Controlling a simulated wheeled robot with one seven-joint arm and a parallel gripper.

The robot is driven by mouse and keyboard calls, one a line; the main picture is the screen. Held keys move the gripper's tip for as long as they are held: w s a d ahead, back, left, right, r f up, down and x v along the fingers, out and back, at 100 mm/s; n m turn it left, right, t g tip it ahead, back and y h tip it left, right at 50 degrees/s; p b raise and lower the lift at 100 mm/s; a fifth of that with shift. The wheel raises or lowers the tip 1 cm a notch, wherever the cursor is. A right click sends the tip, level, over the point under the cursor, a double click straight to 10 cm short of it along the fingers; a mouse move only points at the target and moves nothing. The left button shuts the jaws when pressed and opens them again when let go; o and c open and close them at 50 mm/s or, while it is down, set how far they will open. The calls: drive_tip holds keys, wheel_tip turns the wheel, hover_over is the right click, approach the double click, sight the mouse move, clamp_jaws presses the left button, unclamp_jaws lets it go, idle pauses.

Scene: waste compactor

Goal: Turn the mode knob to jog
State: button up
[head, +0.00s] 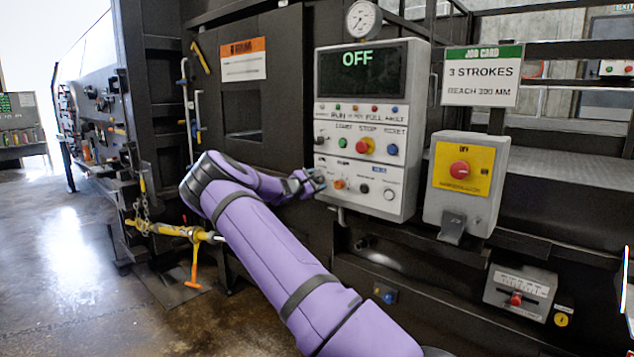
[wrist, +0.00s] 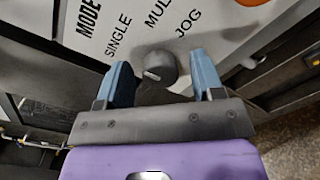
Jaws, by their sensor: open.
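The mode knob (wrist: 158,66) is a small dark grey round knob on a pale panel in the wrist view. The labels MODE, SINGLE, a partly cut-off MUL and JOG stand around its upper side; JOG is at its upper right. A pale mark shows on the knob's lower left, but I cannot tell which label it selects. My gripper (wrist: 160,60) is open, with one blue finger on each side of the knob and visible gaps to both. In the head view my gripper (head: 314,182) is at the lower left of the control box (head: 327,148) and hides the knob.
The box's screen (head: 361,72) reads OFF. An orange button (head: 339,184) sits close right of my gripper, and a red stop button (head: 364,146) above. A grey box with a red switch (head: 459,170) stands to the right. Open floor (head: 70,240) lies left.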

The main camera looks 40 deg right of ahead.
drive_tip(key=shift+d, duration=0.25)
drive_tip(key=c, duration=0.9)
